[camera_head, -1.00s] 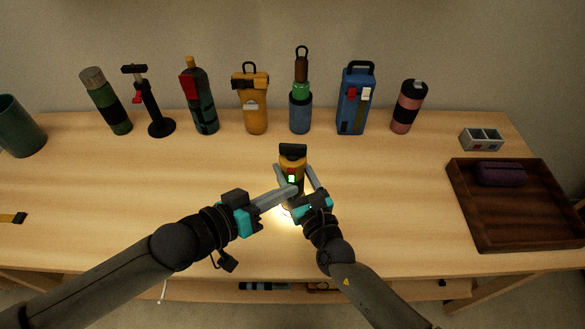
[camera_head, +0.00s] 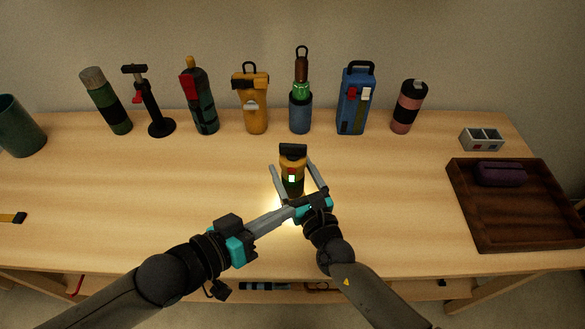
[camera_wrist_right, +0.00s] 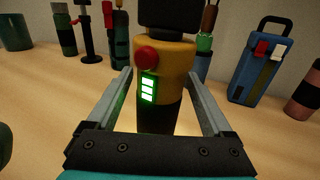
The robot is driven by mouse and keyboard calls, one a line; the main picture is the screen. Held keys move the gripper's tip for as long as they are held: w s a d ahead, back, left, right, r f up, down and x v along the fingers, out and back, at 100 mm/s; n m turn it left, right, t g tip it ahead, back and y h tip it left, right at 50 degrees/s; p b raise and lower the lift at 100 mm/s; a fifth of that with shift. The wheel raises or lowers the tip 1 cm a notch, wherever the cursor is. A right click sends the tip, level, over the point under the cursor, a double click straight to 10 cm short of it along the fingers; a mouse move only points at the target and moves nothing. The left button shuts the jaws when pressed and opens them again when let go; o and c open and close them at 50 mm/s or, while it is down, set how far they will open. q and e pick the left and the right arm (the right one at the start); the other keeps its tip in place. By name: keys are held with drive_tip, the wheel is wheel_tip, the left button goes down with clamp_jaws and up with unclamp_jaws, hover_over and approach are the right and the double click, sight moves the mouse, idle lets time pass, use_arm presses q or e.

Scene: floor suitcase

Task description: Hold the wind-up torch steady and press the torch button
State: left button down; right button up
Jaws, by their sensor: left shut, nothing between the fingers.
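The wind-up torch (camera_head: 292,172) stands upright on the table, with a yellow upper body, black top and dark lower body. In the right wrist view the torch (camera_wrist_right: 178,84) shows a red round button (camera_wrist_right: 146,57) above a lit green panel with white bars (camera_wrist_right: 149,88). My right gripper (camera_head: 292,166) has one finger on each side of the torch, with narrow gaps visible; it also shows in the right wrist view (camera_wrist_right: 160,74). My left gripper (camera_head: 292,211) is shut and empty, in front of the torch and close to the right gripper's palm.
Several bottles and devices stand along the back, including a blue case (camera_head: 354,100) and a yellow one (camera_head: 254,103). A dark wooden tray (camera_head: 530,228) holding a purple case (camera_head: 501,174) lies at right. The table left of the torch is mostly clear.

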drive_tip(key=shift+o, duration=0.7)
drive_tip(key=v, duration=1.2)
